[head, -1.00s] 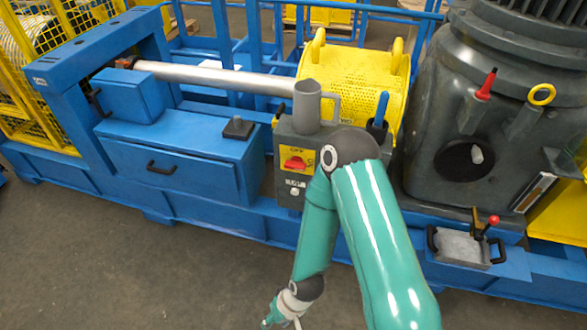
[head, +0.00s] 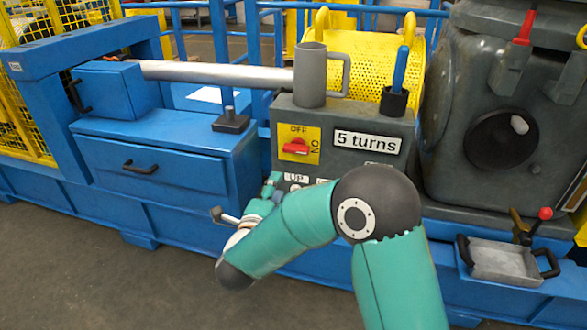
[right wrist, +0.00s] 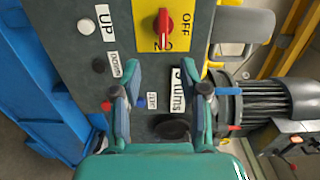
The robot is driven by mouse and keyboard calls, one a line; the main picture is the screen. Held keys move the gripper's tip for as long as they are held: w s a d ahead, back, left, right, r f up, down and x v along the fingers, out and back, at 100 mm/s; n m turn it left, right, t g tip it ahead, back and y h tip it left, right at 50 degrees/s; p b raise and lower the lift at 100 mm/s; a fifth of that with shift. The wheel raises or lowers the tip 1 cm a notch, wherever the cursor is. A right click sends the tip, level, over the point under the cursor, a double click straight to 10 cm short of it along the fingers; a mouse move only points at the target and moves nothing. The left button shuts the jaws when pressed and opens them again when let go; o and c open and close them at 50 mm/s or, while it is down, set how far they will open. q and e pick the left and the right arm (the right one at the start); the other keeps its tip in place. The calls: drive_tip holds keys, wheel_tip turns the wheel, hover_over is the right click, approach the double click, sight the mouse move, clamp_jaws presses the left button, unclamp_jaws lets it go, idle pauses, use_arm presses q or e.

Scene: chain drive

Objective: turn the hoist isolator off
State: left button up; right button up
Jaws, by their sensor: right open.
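The hoist isolator is a red rotary handle (head: 296,147) on a yellow plate (head: 313,158) marked OFF at the top and ON at the right. The handle lies level, in line with ON. It also shows near the top of the right wrist view (right wrist: 163,28), where OFF is to its right. My right gripper (head: 246,199) is in front of the grey control box, below and left of the isolator. In the right wrist view my open, empty fingers (right wrist: 162,76) stand apart, and the handle lies beyond their tips, not touched. My left gripper is out of view.
The grey control box (head: 345,118) carries a "5 turns" label (head: 367,143), push buttons, a grey mug (head: 310,75) and a black holder with a blue handle (head: 400,68). A blue drawer cabinet (head: 185,165) stands left. A grey tray (head: 506,263) lies right.

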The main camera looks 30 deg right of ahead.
sight(295, 152)
drive_tip(key=shift+m+h, duration=0.3)
drive_tip(key=x, duration=1.6)
drive_tip(key=shift+w+d+b, duration=0.1)
drive_tip(key=shift+d+b, duration=0.2)
drive_tip(key=shift+d, duration=0.15)
